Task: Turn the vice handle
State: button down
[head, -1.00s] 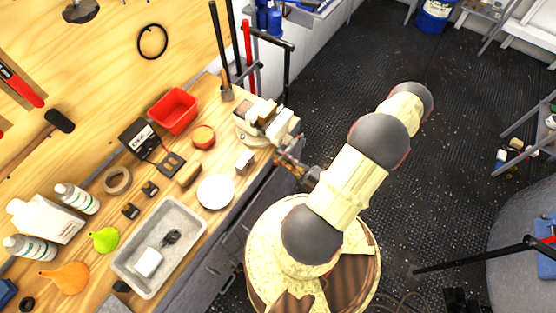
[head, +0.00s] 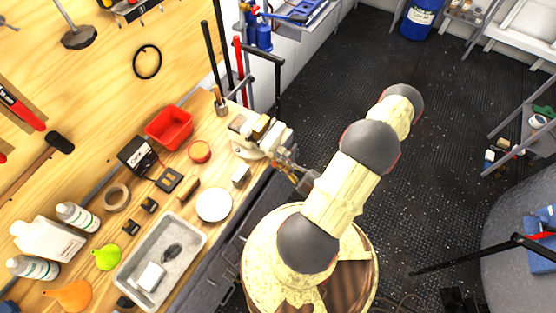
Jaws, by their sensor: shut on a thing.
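The vice (head: 262,138) is a cream-coloured bench vice mounted at the edge of the wooden workbench, right of the red bin. Its handle is at the front of the vice, over the floor side, and is small and mostly hidden by my gripper. My gripper (head: 289,168) is at the front of the vice, shut on what appears to be the vice handle. My arm reaches down to it from the right. The exact contact of the fingers is too small to see clearly.
The workbench (head: 190,232) holds a red bin (head: 169,127), a white plate (head: 214,205), a grey tray (head: 196,221) and several bottles. Long-handled tools (head: 238,70) stand behind the vice. The dark floor (head: 330,70) beyond my arm is clear.

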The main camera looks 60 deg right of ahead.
jog(key=shift+d, duration=0.2)
jog(key=c, duration=2.3)
grip_release()
jog(key=shift+s, duration=0.15)
jog(key=shift+o, duration=0.7)
jog(key=shift+s, duration=0.2)
jog(key=shift+o, duration=1.2)
jog(key=shift+w, duration=0.15)
jog(key=s+f, duration=0.1)
jog(key=s, duration=1.1)
jog(key=shift+a+f, duration=0.3)
jog(key=shift+f, duration=0.1)
jog(key=shift+w, duration=0.1)
